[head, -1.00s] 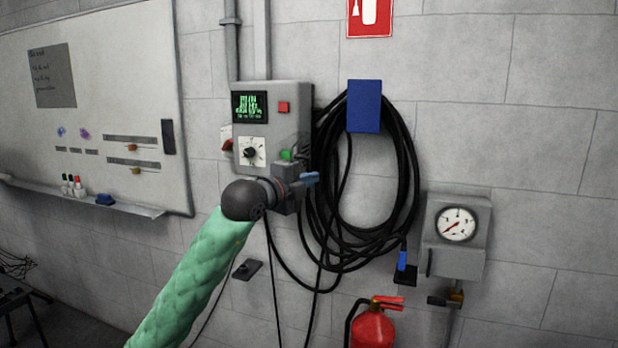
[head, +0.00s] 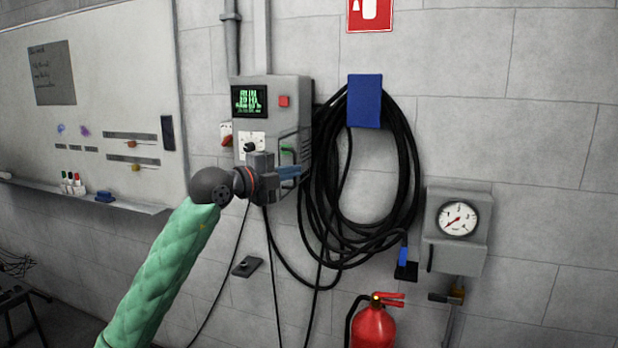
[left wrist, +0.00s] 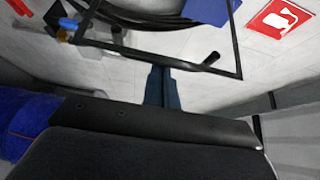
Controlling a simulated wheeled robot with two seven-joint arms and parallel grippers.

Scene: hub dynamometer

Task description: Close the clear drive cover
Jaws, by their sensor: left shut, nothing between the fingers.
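The control box (head: 262,98) hangs on the wall, with a green-lit screen, a red button and a white dial plate. The clear drive cover (head: 296,140) shows as a thin dark-framed pane at the box's lower right, standing out at an angle rather than flat. In the left wrist view its dark frame (left wrist: 236,45) lies just beyond the fingers, with a dark handle on it. My left gripper (head: 297,172) is shut and empty, in front of the cover's lower part. Its blue fingers (left wrist: 157,86) point at the frame; contact cannot be told. My right gripper is out of view.
A coiled black hose (head: 405,165) hangs from a blue holder (head: 365,101) right of the box. A gauge box (head: 458,245) and a red extinguisher (head: 374,328) are farther right. A whiteboard (head: 85,120) is at left.

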